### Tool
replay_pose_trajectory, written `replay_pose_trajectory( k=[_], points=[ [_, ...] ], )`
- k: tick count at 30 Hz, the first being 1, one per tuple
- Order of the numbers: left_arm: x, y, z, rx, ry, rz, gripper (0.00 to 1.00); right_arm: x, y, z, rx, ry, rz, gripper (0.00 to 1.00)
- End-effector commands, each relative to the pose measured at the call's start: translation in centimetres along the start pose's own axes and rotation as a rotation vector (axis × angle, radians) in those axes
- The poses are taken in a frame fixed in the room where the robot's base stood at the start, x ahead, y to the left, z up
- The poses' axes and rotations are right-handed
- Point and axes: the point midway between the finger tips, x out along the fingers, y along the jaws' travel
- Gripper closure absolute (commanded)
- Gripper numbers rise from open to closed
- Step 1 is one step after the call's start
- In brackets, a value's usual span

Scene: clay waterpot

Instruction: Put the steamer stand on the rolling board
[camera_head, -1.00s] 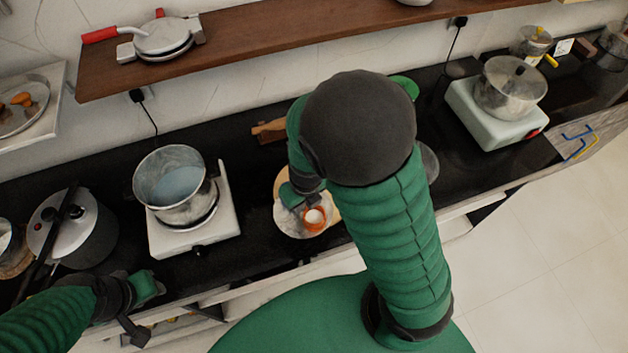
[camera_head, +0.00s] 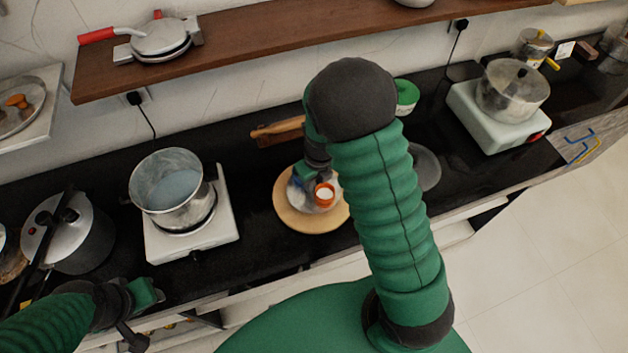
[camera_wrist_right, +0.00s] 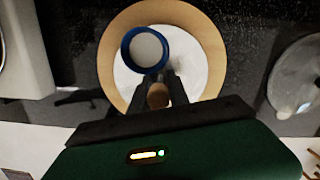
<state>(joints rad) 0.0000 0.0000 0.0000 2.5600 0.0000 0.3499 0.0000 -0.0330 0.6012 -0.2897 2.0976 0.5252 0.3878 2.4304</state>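The rolling board (camera_head: 298,221) is a round pale wooden disc on the black counter; its rim also shows in the right wrist view (camera_wrist_right: 113,48). The steamer stand (camera_head: 301,200) looks like a round silvery plate over the board, also in the right wrist view (camera_wrist_right: 200,70). I cannot tell whether it touches the board. My right gripper (camera_head: 312,178) is shut on the stand's brown knob (camera_wrist_right: 158,96). My left gripper (camera_head: 148,293) is low left, its fingers unclear.
A pot (camera_head: 170,190) stands on a white stove (camera_head: 212,238) left of the board. A wooden-handled item (camera_head: 277,132) lies behind it. A grey disc (camera_head: 426,168) and green container (camera_head: 405,96) are to the right. A wooden shelf (camera_head: 240,45) overhangs the counter.

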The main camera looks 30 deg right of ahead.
Motion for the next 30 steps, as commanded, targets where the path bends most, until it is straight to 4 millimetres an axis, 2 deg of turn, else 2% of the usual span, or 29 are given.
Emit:
replay_pose_trajectory(
  k=[1,4,5,12,15,17,27,30],
  points=[
    [0.0,0.0,0.0,0.0,0.0,0.0,0.64,0.0,0.0,0.0,0.0,0.0,0.0,0.71],
    [0.0,0.0,0.0,0.0,0.0,0.0,0.64,0.0,0.0,0.0,0.0,0.0,0.0,0.58],
    [0.0,0.0,0.0,0.0,0.0,0.0,0.64,0.0,0.0,0.0,0.0,0.0,0.0,0.57],
    [0.0,0.0,0.0,0.0,0.0,0.0,0.64,0.0,0.0,0.0,0.0,0.0,0.0,0.57],
    [-0.2,0.0,-0.1,0.0,0.0,0.0,0.64,-0.7,0.0,0.1,-0.001,-0.002,-0.001,0.57],
    [-0.4,0.0,-0.1,0.0,0.0,0.0,0.64,-1.6,0.0,0.2,-0.002,-0.004,-0.002,0.57],
    [-2.4,0.0,-0.6,0.0,0.0,0.0,0.64,-10.1,0.1,0.2,-0.002,-0.004,0.0,0.57],
    [-2.6,0.0,-0.6,0.0,0.0,0.0,0.64,-11.4,0.1,0.1,-0.002,-0.002,0.0,0.57]
  ],
)
